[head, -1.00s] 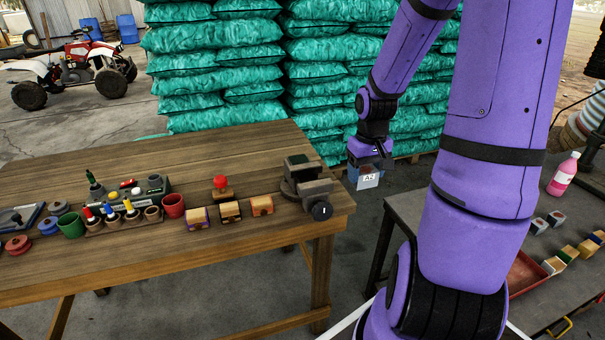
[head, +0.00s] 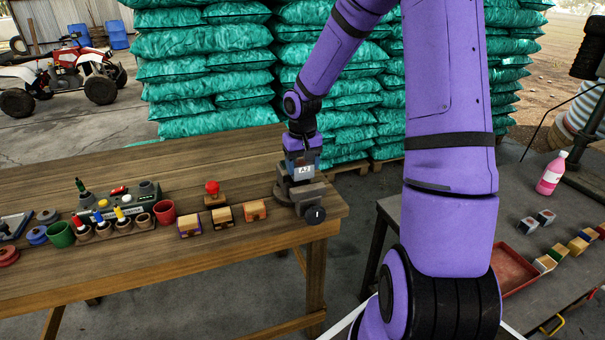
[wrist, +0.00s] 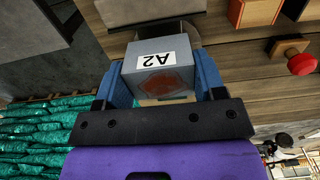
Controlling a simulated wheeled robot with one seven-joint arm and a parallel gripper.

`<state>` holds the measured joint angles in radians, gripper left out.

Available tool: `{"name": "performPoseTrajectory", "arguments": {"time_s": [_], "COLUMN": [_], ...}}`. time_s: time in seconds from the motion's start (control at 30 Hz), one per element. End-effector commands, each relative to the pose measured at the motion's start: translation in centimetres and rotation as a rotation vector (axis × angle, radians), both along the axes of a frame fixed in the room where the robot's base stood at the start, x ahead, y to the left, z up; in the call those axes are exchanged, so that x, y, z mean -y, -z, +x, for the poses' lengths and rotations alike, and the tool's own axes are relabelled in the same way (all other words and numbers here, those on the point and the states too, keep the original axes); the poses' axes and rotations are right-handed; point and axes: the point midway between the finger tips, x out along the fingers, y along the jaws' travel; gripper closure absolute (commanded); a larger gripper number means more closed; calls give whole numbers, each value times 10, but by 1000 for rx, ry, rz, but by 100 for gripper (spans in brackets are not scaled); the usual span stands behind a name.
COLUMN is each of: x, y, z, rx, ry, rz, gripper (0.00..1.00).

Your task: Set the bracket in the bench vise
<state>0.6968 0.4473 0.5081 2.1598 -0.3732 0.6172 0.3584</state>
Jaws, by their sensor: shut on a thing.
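The bracket is a grey block with a white "A2" label (head: 304,170); it also shows in the wrist view (wrist: 158,82), with a reddish mark on its face. My gripper (head: 302,155) is shut on it, one blue finger on each side in the wrist view (wrist: 160,88). The bench vise (head: 308,194) is dark grey, at the right end of the wooden bench, with a round black knob in front. The bracket is at the vise jaws in the head view. I cannot tell whether it touches them or sits between them.
The wooden bench (head: 130,265) holds several small wooden blocks (head: 222,217), a red-knobbed piece (head: 212,188), cups and a tool rack left of the vise. A dark side table (head: 540,285) with a red tray (head: 502,272) stands right. Green sacks (head: 205,75) are stacked behind.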

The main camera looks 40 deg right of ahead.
Motion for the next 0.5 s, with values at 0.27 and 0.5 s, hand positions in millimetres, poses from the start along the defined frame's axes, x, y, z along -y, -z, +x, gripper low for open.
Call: {"name": "performPoseTrajectory", "arguments": {"time_s": [0.27,0.5], "x": [0,0], "y": [30,30], "z": [0,0], "rx": [-1,0], "ry": [-2,-1], "rz": [1,1], "gripper": [62,62]}}
